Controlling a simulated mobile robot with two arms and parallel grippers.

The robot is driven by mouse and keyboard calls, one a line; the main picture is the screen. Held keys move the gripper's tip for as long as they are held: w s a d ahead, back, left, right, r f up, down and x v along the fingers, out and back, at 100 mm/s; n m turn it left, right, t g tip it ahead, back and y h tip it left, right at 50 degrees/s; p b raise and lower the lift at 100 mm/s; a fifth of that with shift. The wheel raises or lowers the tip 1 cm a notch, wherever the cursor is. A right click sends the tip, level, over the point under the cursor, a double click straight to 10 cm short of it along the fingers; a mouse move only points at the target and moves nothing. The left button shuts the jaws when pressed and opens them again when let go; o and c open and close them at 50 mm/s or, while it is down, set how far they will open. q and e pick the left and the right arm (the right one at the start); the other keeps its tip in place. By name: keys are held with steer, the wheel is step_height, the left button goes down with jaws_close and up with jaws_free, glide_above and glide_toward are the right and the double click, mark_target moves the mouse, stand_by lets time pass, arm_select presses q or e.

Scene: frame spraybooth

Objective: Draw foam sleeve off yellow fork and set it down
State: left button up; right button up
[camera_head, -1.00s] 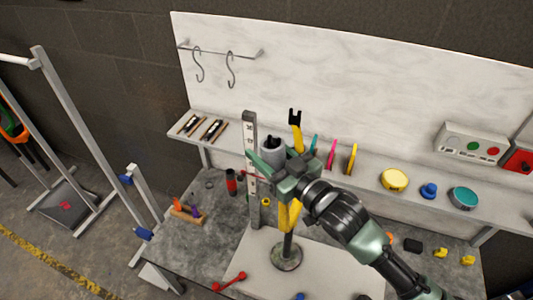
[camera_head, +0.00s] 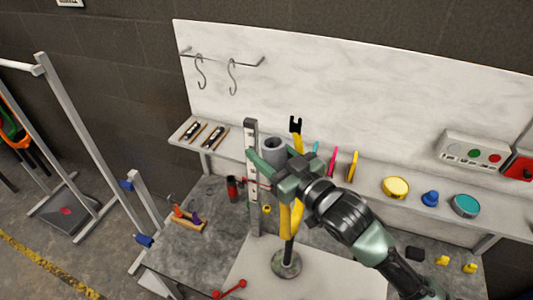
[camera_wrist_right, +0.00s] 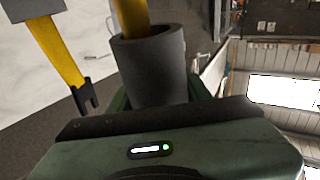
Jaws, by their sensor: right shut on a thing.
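The yellow fork (camera_head: 297,215) stands upright on a round base (camera_head: 286,264) on the bench. Its bare prong ends in a black notched tip (camera_head: 296,125). The grey foam sleeve (camera_head: 274,149) is around the other prong; its upper end shows as an open hollow with no tip sticking out. In the right wrist view, the yellow prong enters the lower end of the sleeve (camera_wrist_right: 158,75). My right gripper (camera_head: 270,166) is shut on the sleeve, with its fingers on either side. My left gripper is not in view.
A graduated upright post (camera_head: 252,178) stands close left of the sleeve. A shelf (camera_head: 376,203) behind carries yellow, blue and teal items. A pale board (camera_head: 320,280) lies under the base, with a red tool (camera_head: 229,289) in front.

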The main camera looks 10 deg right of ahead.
steer(key=shift+r, duration=1.2)
steer(key=r, duration=0.4)
steer(key=shift+w+a+r, duration=0.1)
steer(key=shift+w+a, duration=0.05)
steer(key=shift+a, duration=0.05)
stand_by(0.6)
steer(key=shift+r, duration=1.9)
steer(key=shift+r, duration=2)
